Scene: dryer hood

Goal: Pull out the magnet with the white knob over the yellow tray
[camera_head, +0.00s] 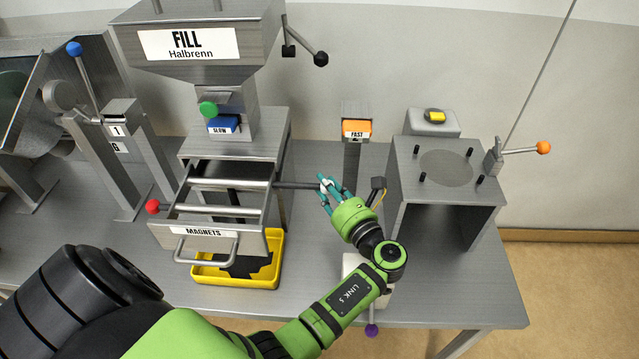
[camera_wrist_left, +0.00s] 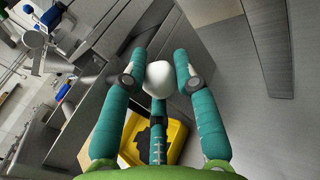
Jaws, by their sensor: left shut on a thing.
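The white knob (camera_head: 325,185) sits at the end of a dark rod (camera_head: 297,185) on the right side of the grey magnet housing. My left gripper (camera_head: 329,189) has its teal fingers shut around this knob. In the left wrist view the white knob (camera_wrist_left: 158,79) shows between the fingers (camera_wrist_left: 158,82). The drawer labelled MAGNETS (camera_head: 207,233) is pulled forward, with metal bars across it. The yellow tray (camera_head: 235,283) is under the drawer with dark material in it; it also shows in the left wrist view (camera_wrist_left: 176,146). My right gripper is in no view.
The FILL hopper (camera_head: 190,60) stands above the housing. A red knob (camera_head: 152,206) sticks out at the drawer's left. An orange FAST block (camera_head: 356,130) on a post is behind my gripper. A grey box stand (camera_head: 430,190) is to the right. A purple knob (camera_head: 371,330) is at the front edge.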

